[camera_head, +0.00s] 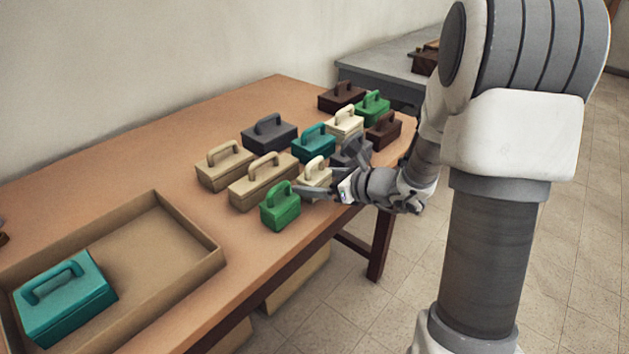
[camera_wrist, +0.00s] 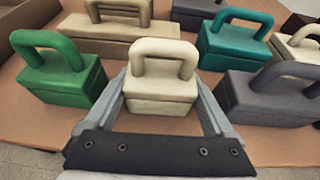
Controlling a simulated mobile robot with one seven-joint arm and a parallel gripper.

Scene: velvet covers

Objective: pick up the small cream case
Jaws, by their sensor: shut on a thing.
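The small cream case (camera_head: 316,170) with its arched handle is near the table's front edge, partly hidden behind my gripper (camera_head: 325,190) in the head view. In the wrist view the cream case (camera_wrist: 160,88) is upright between the two fingers of my gripper (camera_wrist: 162,95). The fingers are shut on its body, one at each side, with the handle standing above them. Its underside is hidden, so I cannot tell whether it touches the table.
A small green case (camera_head: 280,207) stands close on the left, and a dark grey case (camera_wrist: 275,94) on the right. A long tan case (camera_head: 263,182) and a teal case (camera_head: 313,144) are behind. A tray (camera_head: 150,245) at left holds a larger teal case (camera_head: 65,298).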

